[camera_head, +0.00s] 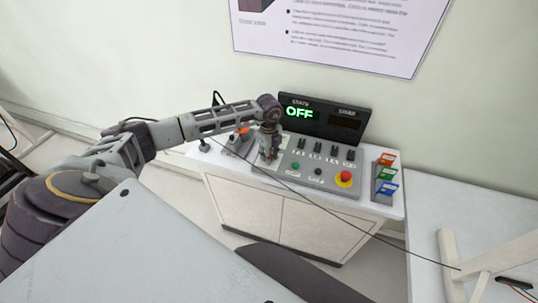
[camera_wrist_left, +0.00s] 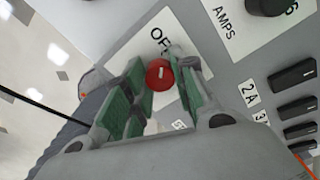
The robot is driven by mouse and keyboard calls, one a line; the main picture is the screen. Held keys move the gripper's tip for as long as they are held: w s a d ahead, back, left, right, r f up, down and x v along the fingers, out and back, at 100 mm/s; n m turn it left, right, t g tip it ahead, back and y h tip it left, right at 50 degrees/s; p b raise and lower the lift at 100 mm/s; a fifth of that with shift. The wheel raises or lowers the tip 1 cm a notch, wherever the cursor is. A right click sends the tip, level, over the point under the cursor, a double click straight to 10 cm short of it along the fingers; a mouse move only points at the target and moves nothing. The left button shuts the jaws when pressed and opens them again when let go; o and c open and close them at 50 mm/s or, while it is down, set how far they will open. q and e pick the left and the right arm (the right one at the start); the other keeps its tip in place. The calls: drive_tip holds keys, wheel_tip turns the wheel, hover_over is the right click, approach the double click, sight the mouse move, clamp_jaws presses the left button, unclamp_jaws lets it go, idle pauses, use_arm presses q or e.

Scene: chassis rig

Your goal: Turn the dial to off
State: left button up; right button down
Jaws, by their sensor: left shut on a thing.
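The dial (camera_wrist_left: 158,75) is a round red knob with a white mark, on a white label plate of the grey control panel. In the left wrist view, "OF" shows on the label just above the dial; the rest of the word is hidden. My left gripper (camera_wrist_left: 160,82) is shut on the dial, with one green-padded finger on each side. In the head view my left gripper (camera_head: 268,152) reaches down onto the left part of the panel (camera_head: 318,184) and hides the dial. The display (camera_head: 322,118) behind reads "OFF" in green. My right gripper is not in view.
Several black switches (camera_head: 325,150), a green button (camera_head: 295,166) and a red emergency button on a yellow base (camera_head: 344,179) sit right of my left gripper. A rack of coloured cards (camera_head: 385,177) stands at the cabinet's right end. A poster (camera_head: 345,30) hangs on the wall.

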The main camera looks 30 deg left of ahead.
use_arm(q)
drive_tip(key=shift+w+r, duration=0.1)
drive_tip(key=o, duration=1.1)
drive_tip(key=shift+c, duration=0.2)
wheel_tip(320, 180, up, 12)
idle(0.7)
